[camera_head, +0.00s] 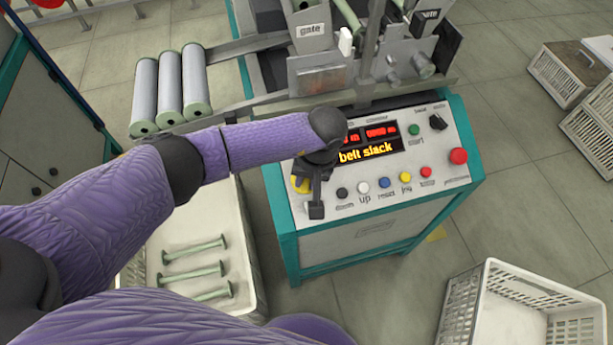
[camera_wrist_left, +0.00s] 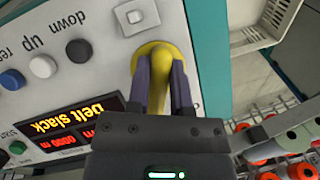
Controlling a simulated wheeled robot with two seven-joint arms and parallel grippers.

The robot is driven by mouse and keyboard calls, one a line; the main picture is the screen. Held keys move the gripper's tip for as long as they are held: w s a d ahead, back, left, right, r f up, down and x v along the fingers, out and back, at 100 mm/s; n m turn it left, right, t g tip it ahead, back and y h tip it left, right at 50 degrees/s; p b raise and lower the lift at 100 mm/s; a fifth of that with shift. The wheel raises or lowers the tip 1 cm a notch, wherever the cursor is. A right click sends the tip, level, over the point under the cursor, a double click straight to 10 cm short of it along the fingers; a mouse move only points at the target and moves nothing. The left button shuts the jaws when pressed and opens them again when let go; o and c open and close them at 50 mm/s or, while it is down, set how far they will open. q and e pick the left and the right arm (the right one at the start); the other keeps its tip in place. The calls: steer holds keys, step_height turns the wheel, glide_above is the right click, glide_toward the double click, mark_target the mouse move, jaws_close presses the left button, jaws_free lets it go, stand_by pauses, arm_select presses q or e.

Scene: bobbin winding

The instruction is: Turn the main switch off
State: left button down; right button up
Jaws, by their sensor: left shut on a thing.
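The main switch, a yellow rotary knob (camera_head: 300,184), sits at the left end of the control panel (camera_head: 345,208). In the left wrist view the yellow knob (camera_wrist_left: 158,62) stands between the two dark fingers. My left gripper (camera_head: 316,190) is over it, shut on the knob; it also shows in the left wrist view (camera_wrist_left: 160,88). The gripper and forearm hide much of the knob in the head view. Its bar points along the fingers in the wrist view. The display (camera_head: 368,152) reads "belt slack" in lit yellow letters. My right gripper is not in view.
Buttons and a red mushroom button (camera_head: 458,156) line the panel to the right of the knob. Winder parts rise behind it. A bin (camera_head: 250,240) with green-ended bobbins stands at left, an open white crate (camera_head: 480,300) at lower right. Floor between is clear.

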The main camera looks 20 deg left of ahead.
arm_select(q)
steer(key=n, duration=0.2)
steer(key=n+h, duration=0.1)
steer(key=n, duration=0.1)
steer(key=shift+r+t+h+p, duration=0.1)
steer(key=shift+t+h+p, duration=0.2)
steer(key=shift+p, duration=0.05)
steer(key=n+t+h+p, duration=0.1)
steer(key=n, duration=0.2)
steer(key=shift+d+n, duration=0.1)
steer(key=shift+n, duration=0.3)
steer(key=shift+w+n+t+p, duration=0.1)
steer(key=shift+n+t+p, duration=0.25)
steer(key=shift+n, duration=0.55)
steer(key=shift+h, duration=0.3)
steer(key=shift+n, duration=0.4)
steer(key=c, duration=0.6)
jaws_free()
steer(key=shift+o, duration=0.4)
